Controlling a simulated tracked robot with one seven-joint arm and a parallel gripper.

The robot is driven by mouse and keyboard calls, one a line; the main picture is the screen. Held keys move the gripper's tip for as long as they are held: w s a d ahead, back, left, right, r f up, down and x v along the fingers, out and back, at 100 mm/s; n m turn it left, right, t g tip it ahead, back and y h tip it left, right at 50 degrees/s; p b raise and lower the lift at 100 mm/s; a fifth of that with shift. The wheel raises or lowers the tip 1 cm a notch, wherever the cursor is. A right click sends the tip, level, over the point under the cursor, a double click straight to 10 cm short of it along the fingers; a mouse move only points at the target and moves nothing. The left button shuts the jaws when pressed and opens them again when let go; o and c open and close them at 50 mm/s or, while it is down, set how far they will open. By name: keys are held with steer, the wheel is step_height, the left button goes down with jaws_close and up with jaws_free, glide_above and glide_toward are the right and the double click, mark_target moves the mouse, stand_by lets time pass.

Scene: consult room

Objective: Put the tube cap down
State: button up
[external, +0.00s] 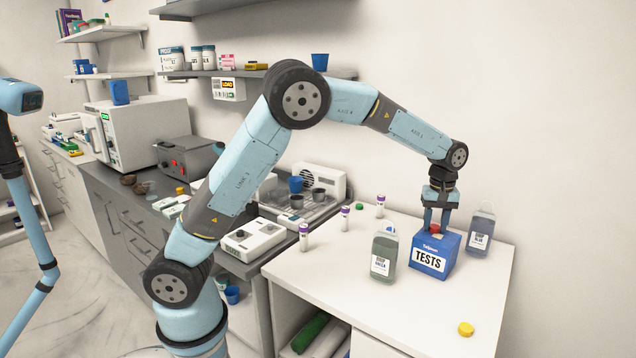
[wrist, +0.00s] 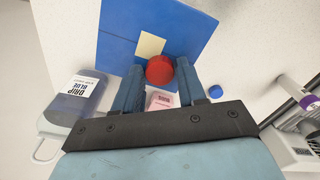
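A round red cap (wrist: 159,71) sits between my gripper's (wrist: 161,73) two fingertips, which meet its sides. In the external view my gripper (external: 436,222) points straight down over the top of the blue TESTS box (external: 431,258), with the red cap (external: 436,227) low between its fingers. The blue box also fills the upper part of the wrist view (wrist: 190,35), with a pale yellow square (wrist: 151,45) on its top. I cannot tell whether the cap touches the box. A yellow cap (external: 466,329), a green cap (external: 359,206) and a blue cap (wrist: 215,91) lie apart.
A DRIP BLUE bottle (external: 480,228) stands right of the box and a green bottle (external: 384,250) left of it. Tubes with purple caps (external: 345,218) stand at the table's left. A small pink-labelled item (wrist: 161,99) lies behind the box. The white table's (external: 400,315) front is mostly clear.

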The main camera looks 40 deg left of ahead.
mark_target(435, 226)
steer(key=shift+o, duration=1.2)
steer(key=shift+r, duration=0.1)
step_height(435, 226, up, 11)
steer(key=s+a+r+m+t+h, duration=0.1)
steer(key=s+a+r, duration=0.2)
steer(key=a, duration=0.6)
steer(key=s+a+r, duration=0.2)
steer(key=a+r, duration=0.1)
steer(key=a, duration=0.6)
steer(key=s+a+r+m+t+h, duration=0.1)
steer(key=s+a+r, duration=0.25)
steer(key=a, duration=0.65)
steer(key=s+a+f+m+t+y, duration=0.1)
steer(key=s+a+f, duration=0.2)
steer(key=s+a, duration=0.5)
steer(key=s+a+f+m+t+y, duration=0.1)
steer(key=s+a+f+m+t, duration=0.1)
steer(key=s+a, duration=0.6)
steer(key=s+f, duration=0.1)
steer(key=s, duration=0.5)
steer(key=shift+a+f+t, duration=0.15)
steer(key=shift+f+t, duration=0.15)
steer(key=shift+f, duration=0.1)
